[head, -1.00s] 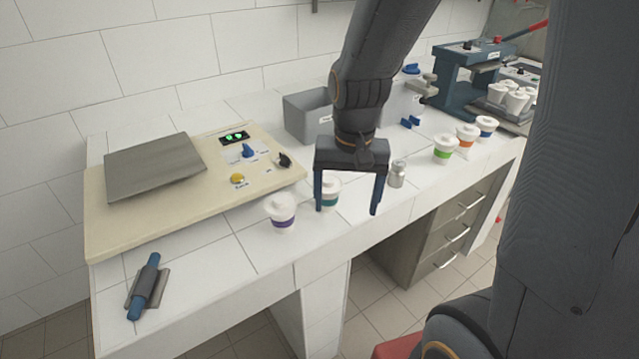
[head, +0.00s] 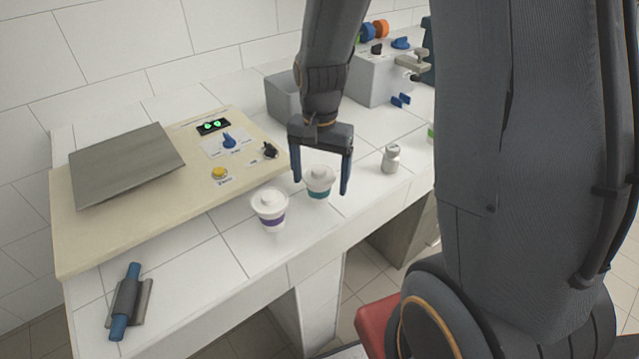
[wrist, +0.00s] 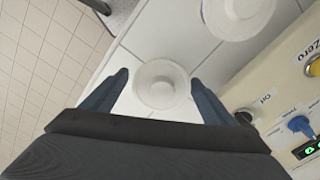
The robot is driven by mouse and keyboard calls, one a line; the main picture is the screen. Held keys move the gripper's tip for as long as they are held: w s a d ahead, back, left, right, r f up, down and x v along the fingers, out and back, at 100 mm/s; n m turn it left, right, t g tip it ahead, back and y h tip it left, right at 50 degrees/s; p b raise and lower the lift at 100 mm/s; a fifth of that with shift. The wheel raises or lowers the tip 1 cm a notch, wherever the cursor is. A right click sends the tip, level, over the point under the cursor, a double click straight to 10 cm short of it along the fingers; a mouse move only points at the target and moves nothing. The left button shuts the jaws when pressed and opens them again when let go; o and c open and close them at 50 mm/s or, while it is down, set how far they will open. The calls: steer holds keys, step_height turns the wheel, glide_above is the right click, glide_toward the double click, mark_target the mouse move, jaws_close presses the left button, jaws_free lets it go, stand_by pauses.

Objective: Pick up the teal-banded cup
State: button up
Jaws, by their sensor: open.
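The teal-banded cup (head: 319,184) is white with a white lid and stands upright on the white tiled counter. My gripper (head: 320,187) is open, pointing down, with one blue finger on each side of this cup in the head view. In the wrist view the cup's lid (wrist: 161,84) lies between the two fingertips (wrist: 160,82), with a gap to each; its band is hidden there. I cannot tell how far down the fingers reach beside the cup.
A purple-banded cup (head: 270,209) stands close by to the left. A small metal shaker (head: 391,159) is to the right. A blue-handled tool (head: 126,300) lies front left.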

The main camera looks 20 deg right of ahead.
steer(key=shift+a+f+p, duration=0.15)
steer(key=shift+f+p, duration=0.15)
steer(key=shift+f, duration=1.4)
steer(key=c, duration=1.2)
